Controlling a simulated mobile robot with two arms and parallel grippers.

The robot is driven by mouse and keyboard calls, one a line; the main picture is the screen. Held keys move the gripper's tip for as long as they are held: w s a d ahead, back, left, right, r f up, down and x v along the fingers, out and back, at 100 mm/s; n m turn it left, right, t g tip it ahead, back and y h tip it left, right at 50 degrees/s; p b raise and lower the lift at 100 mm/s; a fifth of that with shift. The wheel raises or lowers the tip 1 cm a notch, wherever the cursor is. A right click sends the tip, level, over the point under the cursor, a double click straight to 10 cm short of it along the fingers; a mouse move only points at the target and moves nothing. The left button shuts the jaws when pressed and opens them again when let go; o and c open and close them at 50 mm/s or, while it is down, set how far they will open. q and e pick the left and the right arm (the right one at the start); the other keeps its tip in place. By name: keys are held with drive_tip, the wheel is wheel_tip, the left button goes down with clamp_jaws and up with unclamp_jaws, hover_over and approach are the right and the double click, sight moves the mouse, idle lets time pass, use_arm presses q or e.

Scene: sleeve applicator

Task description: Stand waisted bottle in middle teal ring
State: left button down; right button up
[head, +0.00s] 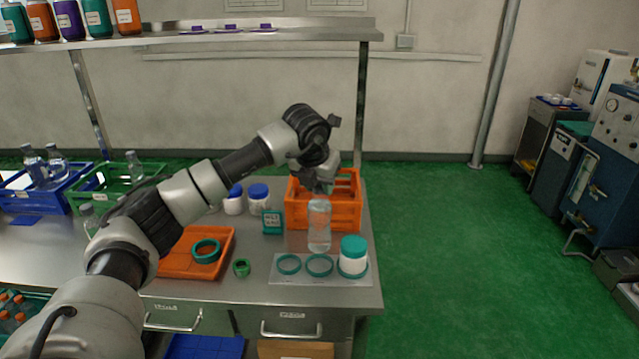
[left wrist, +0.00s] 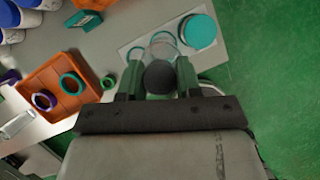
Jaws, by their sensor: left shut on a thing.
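The clear waisted bottle (head: 319,232) is upright in my left gripper (head: 318,188), which is shut on its top. In the left wrist view the bottle's dark round cap (left wrist: 159,77) sits between the two fingers. The middle teal ring (head: 319,274) lies on a pale plate (head: 300,281); the bottle's base shows just behind and above it, and I cannot tell the gap. The left teal ring (head: 289,272) is empty. A white jar with a teal lid (head: 353,247) stands in the right ring. My right gripper is not in view.
An orange crate (head: 345,215) stands behind the bottle. An orange tray (head: 180,262) with a teal ring-shaped piece (head: 206,243) lies to the left. A small green ring (head: 241,268) and a teal display box (head: 272,222) are near. The table's right edge is close to the jar.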

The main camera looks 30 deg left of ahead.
sight(320, 209)
use_arm(q)
drive_tip(key=shift+f, duration=0.1)
drive_tip(key=shift+f+b, duration=2.45)
drive_tip(key=shift+f, duration=0.95)
drive_tip(key=shift+c, duration=1)
unclamp_jaws()
drive_tip(key=shift+r+p, duration=3.15)
drive_tip(key=shift+r, duration=1.4)
drive_tip(key=shift+f, duration=0.1)
